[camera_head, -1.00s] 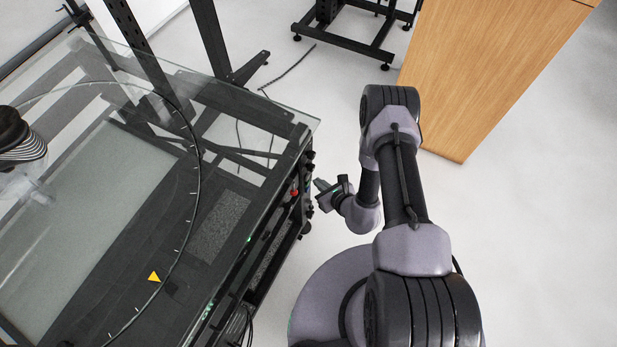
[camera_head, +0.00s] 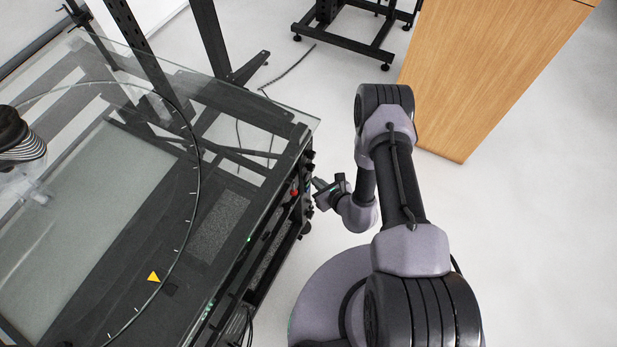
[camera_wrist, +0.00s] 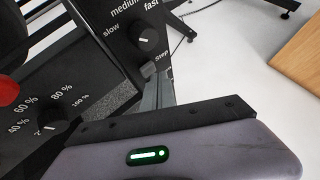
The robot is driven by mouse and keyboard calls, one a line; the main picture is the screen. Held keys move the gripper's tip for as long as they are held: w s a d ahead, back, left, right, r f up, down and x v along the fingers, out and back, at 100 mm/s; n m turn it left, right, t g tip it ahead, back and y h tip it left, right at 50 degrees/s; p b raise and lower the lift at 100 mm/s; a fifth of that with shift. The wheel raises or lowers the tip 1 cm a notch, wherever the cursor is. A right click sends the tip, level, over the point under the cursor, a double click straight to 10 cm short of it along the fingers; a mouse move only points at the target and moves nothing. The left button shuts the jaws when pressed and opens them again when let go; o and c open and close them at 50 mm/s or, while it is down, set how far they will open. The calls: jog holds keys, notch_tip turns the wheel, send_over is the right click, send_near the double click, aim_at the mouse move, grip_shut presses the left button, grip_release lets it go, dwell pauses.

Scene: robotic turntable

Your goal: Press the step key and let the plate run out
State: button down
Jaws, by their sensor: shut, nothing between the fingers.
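The turntable's glass plate (camera_head: 75,200) has a dark rim with white ticks, and a yellow triangular marker (camera_head: 153,277) sits near that rim. The control panel is on the right side of the turntable's frame. In the wrist view the "Step" label (camera_wrist: 162,56) shows just beyond my fingertips, below a black speed knob (camera_wrist: 146,40). The step key itself is mostly hidden at the fingertips. My gripper (camera_head: 317,184) is shut and empty, pointing left at the panel; it also shows in the wrist view (camera_wrist: 156,82). I cannot tell whether it touches the key.
A red button (camera_head: 295,193) sits on the panel, close to my gripper. A percent-marked knob (camera_wrist: 50,118) is at the left in the wrist view. A wooden cabinet (camera_head: 490,70) stands behind my arm. The floor to the right is clear.

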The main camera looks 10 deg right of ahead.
jog(key=shift+w+a, duration=0.3)
jog(key=shift+a, duration=0.05)
dwell(0.4)
dwell(0.3)
jog(key=shift+s+d, duration=0.55)
jog(key=shift+d, duration=0.15)
jog(key=shift+s+d, duration=0.75)
jog(key=shift+d, duration=0.3)
jog(key=shift+s+d, duration=0.75)
jog(key=shift+d, duration=0.25)
